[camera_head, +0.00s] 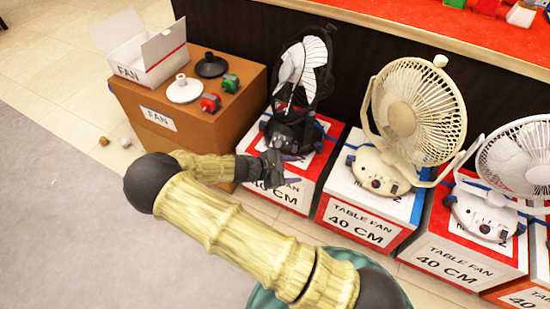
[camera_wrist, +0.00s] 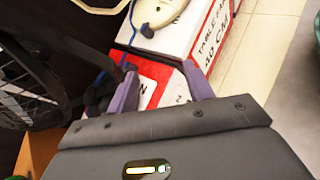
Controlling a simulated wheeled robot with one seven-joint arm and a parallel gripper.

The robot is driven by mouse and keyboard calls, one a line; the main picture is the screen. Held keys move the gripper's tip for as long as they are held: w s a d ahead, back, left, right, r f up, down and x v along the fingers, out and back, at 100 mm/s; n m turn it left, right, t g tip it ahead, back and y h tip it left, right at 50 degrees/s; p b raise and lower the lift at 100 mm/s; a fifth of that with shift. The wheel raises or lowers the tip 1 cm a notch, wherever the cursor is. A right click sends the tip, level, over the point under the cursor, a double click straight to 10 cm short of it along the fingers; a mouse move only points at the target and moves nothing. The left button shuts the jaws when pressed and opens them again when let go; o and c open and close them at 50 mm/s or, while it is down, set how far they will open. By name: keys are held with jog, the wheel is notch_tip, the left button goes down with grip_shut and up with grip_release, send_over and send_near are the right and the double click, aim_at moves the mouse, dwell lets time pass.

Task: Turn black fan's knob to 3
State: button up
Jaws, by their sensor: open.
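The black fan (camera_head: 303,75) stands upright on a red and white box (camera_head: 318,172), its round cage facing left in the head view. Its dark base (camera_head: 296,133) sits on the box top. My gripper (camera_head: 282,166) is in front of the base, low over the box's front edge. In the wrist view my gripper (camera_wrist: 160,82) has its two purple fingers apart with nothing between them. The black fan's cage (camera_wrist: 28,75) shows at the left of that view, beside the left finger. I cannot make out the fan's knob or its setting in either view.
A cream fan (camera_head: 415,105) and a white fan (camera_head: 515,160) stand on boxes to the right. A brown box (camera_head: 235,115) with an open white carton (camera_head: 145,50) and loose round parts is at the left. The floor at the left is mostly clear.

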aim_at(278, 144)
jog(key=w+a+f+n+t+b, duration=0.2)
jog(key=a+f+n+t+b, duration=0.3)
jog(key=a+f, duration=0.1)
jog(key=w+a+f+n+t+b, duration=0.3)
jog(key=a+f+n+t+b, duration=0.2)
jog(key=a, duration=0.3)
jog(key=shift+w+a+f+n+t+b, duration=0.15)
jog(key=shift+a+f+n+t+b, duration=0.2)
jog(key=shift+b, duration=0.1)
jog(key=shift+d, duration=0.1)
jog(key=b+x, duration=0.2)
jog(key=x, duration=0.3)
jog(key=b+x, duration=0.2)
jog(key=x, duration=0.4)
jog(key=b+x, duration=0.3)
jog(key=x, duration=0.2)
jog(key=shift+w+f, duration=0.2)
jog(key=shift+f, duration=0.05)
jog(key=shift+w+d+r, duration=0.15)
jog(key=shift+w+d, duration=0.2)
jog(key=shift+w, duration=0.05)
jog(key=shift+c, duration=0.2)
jog(key=c, duration=0.9)
